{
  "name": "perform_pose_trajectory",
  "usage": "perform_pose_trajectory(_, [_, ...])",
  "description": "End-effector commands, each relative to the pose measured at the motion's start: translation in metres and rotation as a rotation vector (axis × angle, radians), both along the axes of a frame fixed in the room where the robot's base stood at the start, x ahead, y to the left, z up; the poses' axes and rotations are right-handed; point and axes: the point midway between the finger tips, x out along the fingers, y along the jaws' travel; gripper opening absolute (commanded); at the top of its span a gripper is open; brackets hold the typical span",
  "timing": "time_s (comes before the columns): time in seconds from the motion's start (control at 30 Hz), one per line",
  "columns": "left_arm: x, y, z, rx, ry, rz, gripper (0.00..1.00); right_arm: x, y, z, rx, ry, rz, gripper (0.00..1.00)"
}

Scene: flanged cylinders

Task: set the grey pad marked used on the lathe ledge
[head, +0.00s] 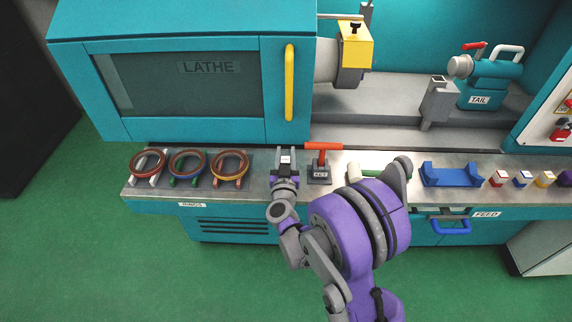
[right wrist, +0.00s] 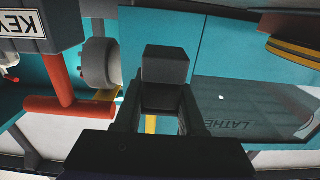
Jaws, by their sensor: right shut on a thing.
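My right gripper (head: 286,157) is over the lathe ledge (head: 256,164), between the rings and the red-handled key. It is shut on a small dark grey block, the grey pad (right wrist: 165,64), held between the fingertips in the right wrist view. A small pale patch shows between the fingers in the head view, but I cannot read any marking. I cannot tell whether the pad touches the ledge. My left gripper is not in view.
The key (head: 322,170) stands upright in its labelled block just right of the gripper. Several coloured rings (head: 188,168) rest on stands at left. A blue cradle (head: 452,176) and several small coloured-top pieces (head: 522,179) are at right. The lathe door (head: 200,85) rises behind.

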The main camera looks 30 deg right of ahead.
Motion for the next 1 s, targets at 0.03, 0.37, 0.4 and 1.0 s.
perform_pose_trajectory(0.03, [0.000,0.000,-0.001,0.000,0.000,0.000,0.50,0.000,0.000,-0.004,0.000,0.000,0.000,0.00])
perform_pose_trajectory(0.37, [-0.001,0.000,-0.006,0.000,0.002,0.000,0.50,0.000,0.000,-0.042,0.000,0.000,0.000,0.00])
perform_pose_trajectory(0.4, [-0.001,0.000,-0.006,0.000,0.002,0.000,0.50,0.000,0.000,-0.042,0.000,0.000,0.000,0.00])
perform_pose_trajectory(1.0, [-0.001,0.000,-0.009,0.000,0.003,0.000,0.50,0.000,0.000,-0.044,0.000,0.000,0.000,0.69])
